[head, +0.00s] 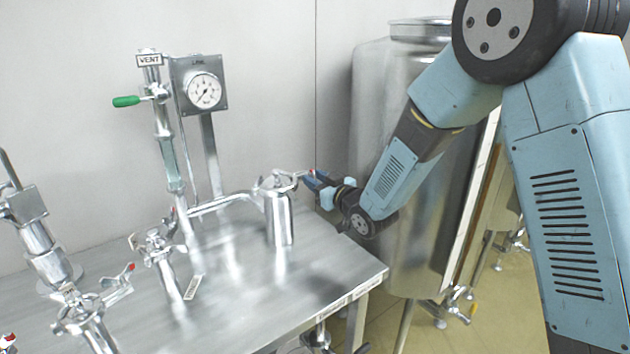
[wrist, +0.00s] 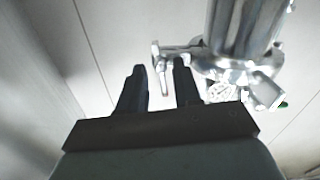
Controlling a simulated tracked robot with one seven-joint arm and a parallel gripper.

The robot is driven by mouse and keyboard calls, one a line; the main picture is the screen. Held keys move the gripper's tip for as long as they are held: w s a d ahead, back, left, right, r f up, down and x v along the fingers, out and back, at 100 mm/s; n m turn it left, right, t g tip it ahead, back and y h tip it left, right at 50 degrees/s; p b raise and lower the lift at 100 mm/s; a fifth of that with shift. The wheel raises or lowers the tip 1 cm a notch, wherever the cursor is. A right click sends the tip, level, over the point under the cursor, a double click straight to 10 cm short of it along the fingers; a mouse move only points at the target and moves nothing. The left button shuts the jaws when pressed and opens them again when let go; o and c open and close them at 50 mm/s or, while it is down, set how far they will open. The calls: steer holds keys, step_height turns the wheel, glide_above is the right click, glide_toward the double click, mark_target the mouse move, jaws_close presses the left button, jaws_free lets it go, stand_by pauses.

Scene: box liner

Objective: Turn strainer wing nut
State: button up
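The strainer (head: 279,218) is a shiny steel canister standing upright on the bench, with a clamp around its lid. Its wing nut (head: 303,174) sticks out at the clamp's right side, with a red tip near it. My gripper (head: 315,182) is at the wing nut, reaching in from the right. In the wrist view the strainer (wrist: 243,30) is at the upper right. The wing nut's bar (wrist: 161,72) lies between the two fingers of my gripper (wrist: 160,66). The fingers are apart, with gaps beside the bar; contact cannot be told.
The steel bench (head: 250,310) carries piping, a pressure gauge (head: 204,92), a green-handled vent valve (head: 127,101) and a clamped fitting (head: 160,245). A large steel tank (head: 385,110) stands behind my arm. The bench's front middle is clear.

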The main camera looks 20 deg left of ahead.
jaws_close()
steer(key=shift+w+d, duration=0.1)
stand_by(0.4)
steer(key=shift+w+d+f+m, duration=0.1)
steer(key=shift+w+f+m, duration=0.05)
steer(key=shift+m, duration=3.05)
steer(key=shift+w+d+f+m, duration=0.1)
steer(key=shift+d+m, duration=0.05)
steer(key=shift+m, duration=3.05)
steer(key=shift+w+d+f+m, duration=0.1)
steer(key=shift+w+f+m, duration=0.05)
steer(key=shift+m, duration=3.05)
steer(key=shift+s, duration=0.1)
